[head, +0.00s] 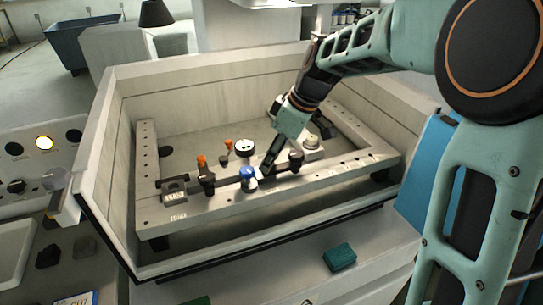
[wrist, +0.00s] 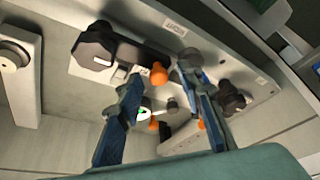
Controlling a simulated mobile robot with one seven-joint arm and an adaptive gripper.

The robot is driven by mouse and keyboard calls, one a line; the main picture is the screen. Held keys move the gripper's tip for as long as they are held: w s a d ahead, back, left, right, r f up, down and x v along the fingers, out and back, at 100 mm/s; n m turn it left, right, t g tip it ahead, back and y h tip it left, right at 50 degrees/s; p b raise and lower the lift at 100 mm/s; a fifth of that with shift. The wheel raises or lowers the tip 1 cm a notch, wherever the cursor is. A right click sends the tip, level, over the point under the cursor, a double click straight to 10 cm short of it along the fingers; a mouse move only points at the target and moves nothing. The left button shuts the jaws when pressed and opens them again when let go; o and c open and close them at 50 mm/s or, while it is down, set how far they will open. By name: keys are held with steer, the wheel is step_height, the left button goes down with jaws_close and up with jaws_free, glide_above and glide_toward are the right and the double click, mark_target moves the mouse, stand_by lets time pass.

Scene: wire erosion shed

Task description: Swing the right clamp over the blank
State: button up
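My gripper (head: 267,170) reaches down from the right over the front rail of the work frame (head: 215,202). Its two blue fingers (wrist: 165,95) are spread in the wrist view, with no object clearly held between them. A dark clamp part (head: 296,160) stands on the rail just right of the fingers and seems to be the right clamp; its arm is partly hidden. An orange-topped dark clamp (head: 205,175) stands further left. I cannot make out the blank with certainty.
High tank walls (head: 110,180) surround the frame. A round black-and-white part (head: 245,147) and an orange-topped post (head: 229,144) sit behind the front rail. A pale round part (head: 311,142) is at the right. A green block (head: 340,257) lies outside, in front.

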steer(key=v, duration=1.2)
steer(key=shift+d, duration=0.1)
